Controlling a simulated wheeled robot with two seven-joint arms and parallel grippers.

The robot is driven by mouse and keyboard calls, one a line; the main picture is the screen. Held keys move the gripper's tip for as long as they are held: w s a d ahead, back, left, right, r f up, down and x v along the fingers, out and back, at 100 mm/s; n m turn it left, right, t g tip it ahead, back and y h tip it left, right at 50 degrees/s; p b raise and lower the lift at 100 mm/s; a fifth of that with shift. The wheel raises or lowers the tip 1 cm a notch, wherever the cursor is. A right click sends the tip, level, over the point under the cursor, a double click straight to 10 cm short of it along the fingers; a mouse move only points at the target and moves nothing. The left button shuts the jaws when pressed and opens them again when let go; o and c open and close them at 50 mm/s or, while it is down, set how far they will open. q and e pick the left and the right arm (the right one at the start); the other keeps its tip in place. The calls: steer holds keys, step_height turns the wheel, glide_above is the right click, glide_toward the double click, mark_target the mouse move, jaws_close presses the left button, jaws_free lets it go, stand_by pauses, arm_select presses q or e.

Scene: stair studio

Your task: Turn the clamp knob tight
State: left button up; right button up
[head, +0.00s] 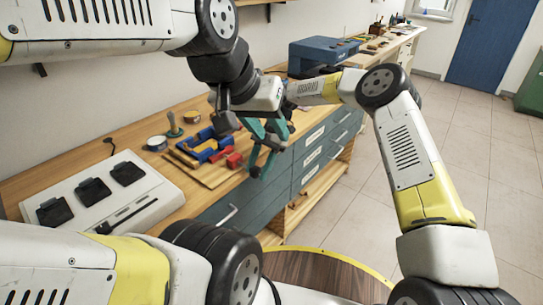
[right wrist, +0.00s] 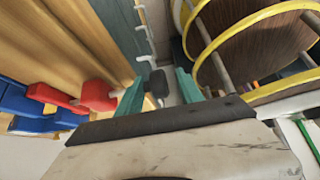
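The red clamp (head: 234,160) sits at the front edge of the workbench by blue parts (head: 203,154). It shows in the right wrist view as red pieces (right wrist: 97,95) with a pale shaft. A black knob (right wrist: 157,84) is there between the teal fingers of my right gripper (right wrist: 160,92). Those fingers are apart, with gaps on both sides of the knob. In the head view my right gripper (head: 264,155) reaches down at the bench edge beside the clamp.
A white device with black pads (head: 100,195) is on the near bench. Grey drawers (head: 318,140) with pale handles are below. A blue case (head: 322,50) stands farther back. Floor at right is clear.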

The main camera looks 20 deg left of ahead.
steer(key=v, duration=0.7)
steer(key=shift+w+r, duration=0.25)
steer(key=shift+r, duration=0.05)
